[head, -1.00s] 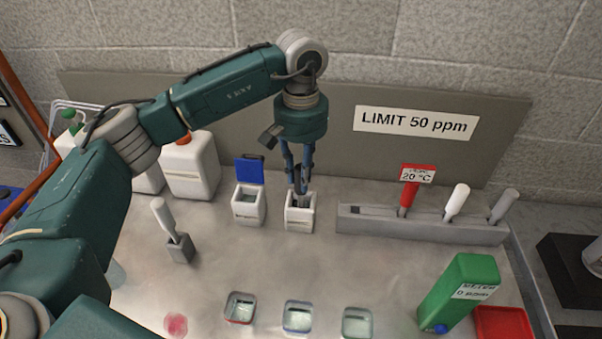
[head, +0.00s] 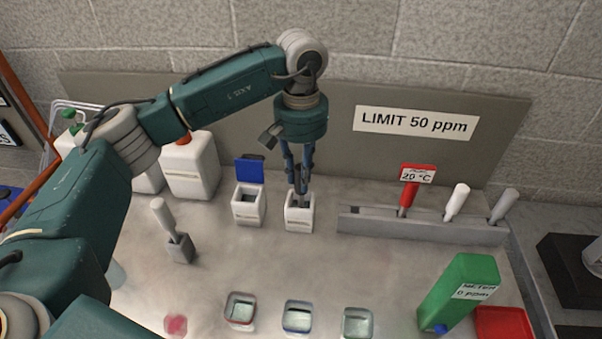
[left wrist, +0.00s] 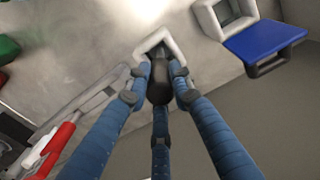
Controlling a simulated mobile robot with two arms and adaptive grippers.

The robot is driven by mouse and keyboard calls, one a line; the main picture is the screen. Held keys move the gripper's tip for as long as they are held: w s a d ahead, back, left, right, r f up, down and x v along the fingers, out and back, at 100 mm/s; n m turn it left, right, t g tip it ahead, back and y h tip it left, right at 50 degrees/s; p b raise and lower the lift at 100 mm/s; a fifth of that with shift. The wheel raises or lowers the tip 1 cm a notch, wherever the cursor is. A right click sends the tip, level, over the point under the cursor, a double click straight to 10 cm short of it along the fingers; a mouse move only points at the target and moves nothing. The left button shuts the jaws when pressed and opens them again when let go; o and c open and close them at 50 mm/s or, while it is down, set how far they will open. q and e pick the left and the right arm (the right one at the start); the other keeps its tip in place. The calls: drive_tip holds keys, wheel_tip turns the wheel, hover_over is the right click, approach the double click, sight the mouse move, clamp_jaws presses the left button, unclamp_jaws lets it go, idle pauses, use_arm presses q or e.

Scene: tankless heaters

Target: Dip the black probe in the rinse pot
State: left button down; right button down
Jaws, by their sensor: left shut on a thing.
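The black probe (head: 300,184) is upright in my left gripper (head: 298,178), which is shut on it. Its dark top shows between the blue fingers in the left wrist view (left wrist: 159,90). The probe's lower end is inside the mouth of a white square pot (head: 299,221) with a pale label. The pot's rim (left wrist: 149,45) shows in the left wrist view. How deep the tip is and whether it touches liquid are hidden. A similar white pot with a raised blue lid (head: 248,207) stands to the left. My right gripper is out of view.
A grey rack (head: 420,226) at the right holds a red probe (head: 408,192), a white one and a grey one. Several small square cups (head: 297,329) line the front. The middle of the bench is clear.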

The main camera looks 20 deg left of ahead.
use_arm(q)
drive_tip(key=shift+r, duration=0.1)
drive_tip(key=shift+r+p, duration=3.35)
drive_tip(key=shift+r, duration=2.35)
